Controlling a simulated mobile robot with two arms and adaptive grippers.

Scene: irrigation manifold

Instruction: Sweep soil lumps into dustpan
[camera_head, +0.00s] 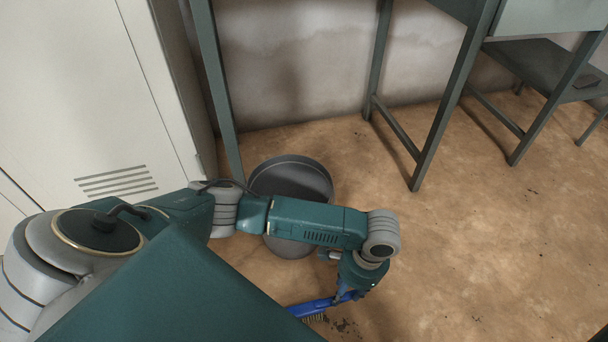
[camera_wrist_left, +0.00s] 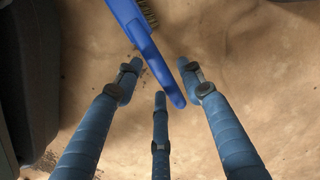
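A blue brush (camera_head: 318,306) with bristles is low over the tan floor, at the bottom middle of the head view. My left gripper (camera_head: 350,290) is at its handle. In the left wrist view, the blue handle (camera_wrist_left: 152,52) runs between the spread fingers of my left gripper (camera_wrist_left: 160,72), with gaps showing on both sides. Small dark soil lumps (camera_head: 343,326) lie on the floor beside the bristles. I cannot make out a dustpan. My right gripper is not in view.
A round dark grey container (camera_head: 290,178) stands on the floor, partly hidden behind my left arm. A pale cabinet (camera_head: 90,90) is at the left. Green metal table legs (camera_head: 447,110) stand at the back. The floor at right (camera_head: 490,250) is mostly clear, with scattered specks.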

